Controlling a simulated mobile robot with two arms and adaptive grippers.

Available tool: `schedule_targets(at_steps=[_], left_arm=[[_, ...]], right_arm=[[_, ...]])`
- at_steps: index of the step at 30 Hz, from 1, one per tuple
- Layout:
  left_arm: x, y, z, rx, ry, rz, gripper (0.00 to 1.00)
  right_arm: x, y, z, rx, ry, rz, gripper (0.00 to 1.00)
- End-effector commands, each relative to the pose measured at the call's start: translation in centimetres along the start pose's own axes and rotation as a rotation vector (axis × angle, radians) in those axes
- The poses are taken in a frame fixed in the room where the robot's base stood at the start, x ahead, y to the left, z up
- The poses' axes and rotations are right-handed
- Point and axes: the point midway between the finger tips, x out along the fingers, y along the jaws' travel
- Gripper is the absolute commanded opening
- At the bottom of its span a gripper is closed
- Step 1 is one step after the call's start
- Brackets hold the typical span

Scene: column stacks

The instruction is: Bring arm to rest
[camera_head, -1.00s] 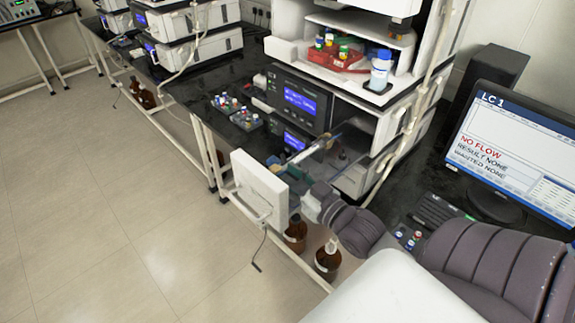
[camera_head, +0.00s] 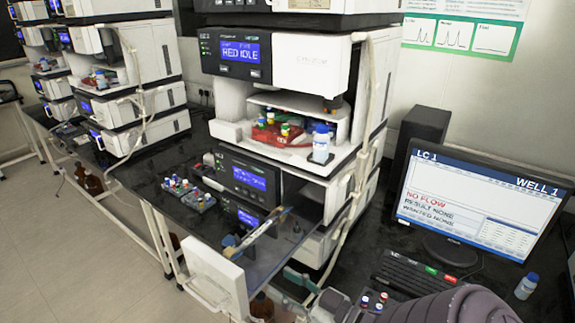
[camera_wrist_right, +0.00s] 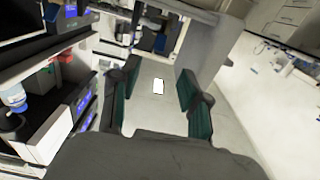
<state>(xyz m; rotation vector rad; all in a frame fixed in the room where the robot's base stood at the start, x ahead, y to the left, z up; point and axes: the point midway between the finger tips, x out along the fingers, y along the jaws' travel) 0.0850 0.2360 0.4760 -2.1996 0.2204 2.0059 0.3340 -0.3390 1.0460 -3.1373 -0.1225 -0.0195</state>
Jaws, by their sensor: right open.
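My right arm comes in at the bottom right of the head view, its dark ribbed sleeve (camera_head: 455,306) low in front of the bench. My right gripper (camera_head: 308,287) shows partly at the bottom edge, right of the pulled-out drawer. My left gripper is in neither view.
An open drawer with a white front (camera_head: 217,278) juts from the instrument stack (camera_head: 330,80). A vial rack (camera_head: 188,194), keyboard (camera_head: 420,277), monitor (camera_head: 475,205) and blue-capped bottle (camera_head: 526,287) stand on the black bench.

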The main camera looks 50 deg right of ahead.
Motion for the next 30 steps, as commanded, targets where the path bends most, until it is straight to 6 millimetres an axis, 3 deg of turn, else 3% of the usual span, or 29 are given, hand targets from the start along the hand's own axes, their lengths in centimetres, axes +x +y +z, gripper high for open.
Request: schedule_targets(at_steps=[19, 22, 26, 30], left_arm=[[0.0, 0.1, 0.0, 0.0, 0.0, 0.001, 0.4], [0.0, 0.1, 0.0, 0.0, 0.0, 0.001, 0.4], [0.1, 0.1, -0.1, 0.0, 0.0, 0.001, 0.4], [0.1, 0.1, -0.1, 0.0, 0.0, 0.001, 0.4]], right_arm=[[-0.3, 0.0, 0.0, -0.001, 0.001, 0.0, 0.46], [-0.3, 0.3, 1.0, 0.0, -0.017, 0.01, 0.46], [-0.6, 1.8, 6.0, -0.001, -0.105, 0.058, 0.46], [-1.7, 3.4, 15.8, 0.005, -0.287, 0.128, 0.46]])
